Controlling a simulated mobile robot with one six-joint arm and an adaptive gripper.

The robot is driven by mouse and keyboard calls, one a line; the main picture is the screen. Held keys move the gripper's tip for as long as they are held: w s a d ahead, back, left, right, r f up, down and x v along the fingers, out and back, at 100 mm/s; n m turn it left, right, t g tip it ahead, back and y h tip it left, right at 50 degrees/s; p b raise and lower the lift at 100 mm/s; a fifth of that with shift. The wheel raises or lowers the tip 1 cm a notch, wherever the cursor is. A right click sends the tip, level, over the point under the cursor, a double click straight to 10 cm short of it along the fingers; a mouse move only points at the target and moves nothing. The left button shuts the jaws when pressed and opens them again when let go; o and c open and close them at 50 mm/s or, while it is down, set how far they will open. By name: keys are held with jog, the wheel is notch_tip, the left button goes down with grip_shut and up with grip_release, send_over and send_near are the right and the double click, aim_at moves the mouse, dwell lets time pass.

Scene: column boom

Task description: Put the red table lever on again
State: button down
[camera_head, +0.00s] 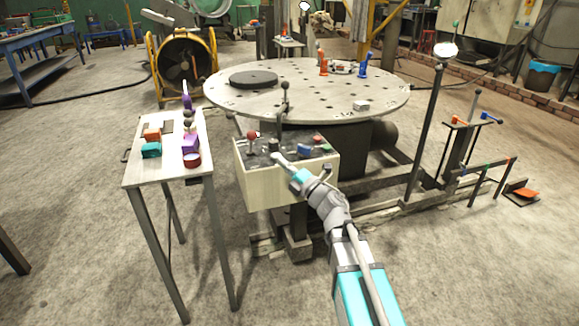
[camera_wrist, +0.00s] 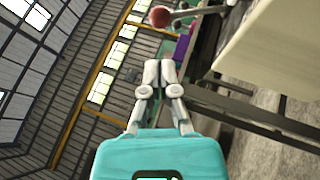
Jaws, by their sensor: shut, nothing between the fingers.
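A lever with a red ball knob (camera_head: 252,135) stands upright at the left end of the dark top of the cream control box (camera_head: 275,184). In the wrist view the red ball (camera_wrist: 159,16) shows at the top edge, beyond my fingertips, with a grey rod near it. My gripper (camera_head: 277,157) is over the front edge of the control box, to the right of the red-knobbed lever and apart from it. Its fingers (camera_wrist: 152,70) are together with nothing between them. The small controls just behind the fingertips are partly hidden.
A black-knobbed lever (camera_head: 285,87) rises behind the box, near the round grey table (camera_head: 310,88). Blue and red controls (camera_head: 305,149) sit right of my gripper. A side table (camera_head: 165,170) at left holds several coloured blocks and a red round piece (camera_head: 192,160).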

aim_at(251, 143)
jog(key=p+x, duration=0.3)
jog(key=x, duration=0.7)
jog(key=shift+r, duration=0.1)
